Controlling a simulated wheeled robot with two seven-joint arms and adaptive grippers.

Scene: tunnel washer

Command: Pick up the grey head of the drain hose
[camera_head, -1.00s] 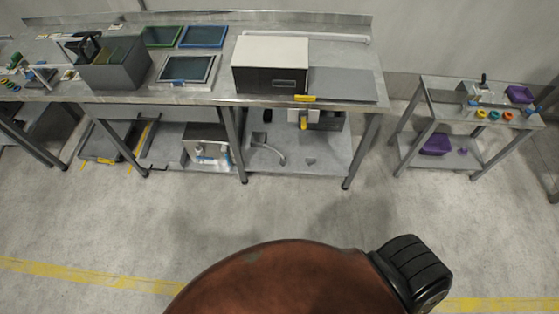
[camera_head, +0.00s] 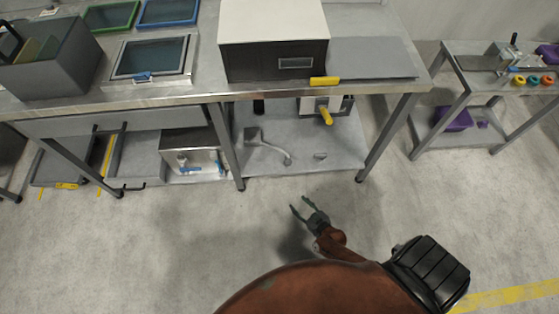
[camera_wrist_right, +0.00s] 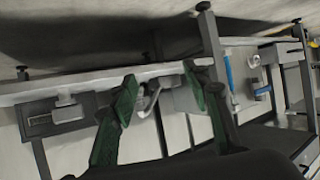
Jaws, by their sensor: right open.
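The drain hose (camera_head: 270,147) lies on the lower shelf under the bench, a pale curved tube. A wider grey piece, seemingly its grey head (camera_head: 251,133), is at its back left end. My right gripper (camera_head: 303,208) is open and empty, over the floor in front of the shelf and apart from the hose. In the right wrist view, the green fingers of my right gripper (camera_wrist_right: 160,77) are spread, and the curved hose (camera_wrist_right: 150,99) shows beyond them. That picture appears turned over, with the floor at the top. My left gripper is not in view.
The lower shelf (camera_head: 330,168) has a front edge and bench legs (camera_head: 228,150) on both sides. A box with blue parts (camera_head: 195,155) stands left, a yellow-handled unit (camera_head: 318,106) behind right. The bench top (camera_head: 205,88) overhangs the shelf. The floor in front is clear.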

